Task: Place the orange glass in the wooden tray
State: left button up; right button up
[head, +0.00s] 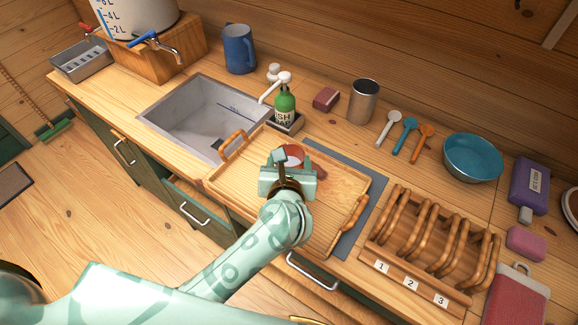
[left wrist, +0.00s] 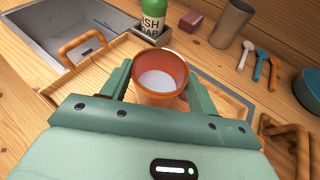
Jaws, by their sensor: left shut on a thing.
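The orange glass (left wrist: 160,92) is upright between the fingers of my left gripper (left wrist: 160,90) in the left wrist view, with a pale inside showing. In the head view my left gripper (head: 289,170) hides most of the glass (head: 296,152). My left gripper is shut on the glass, over the middle of the wooden tray (head: 232,180). The tray has two wooden handles and lies on the counter. I cannot tell whether the glass touches the tray floor. My right gripper is not in view.
A sink (head: 180,118) is left of the tray, with a green soap bottle (head: 285,106) behind it. A numbered wooden rack (head: 425,245) stands close on the right. A metal cup (head: 363,102), spoons (head: 408,130) and a blue bowl (head: 472,158) are at the back right.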

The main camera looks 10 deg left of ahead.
pick_arm(q)
jog(key=shift+f, duration=0.7)
jog(key=shift+f, duration=0.2)
jog(key=o, duration=1.7)
jog(key=shift+c, duration=0.2)
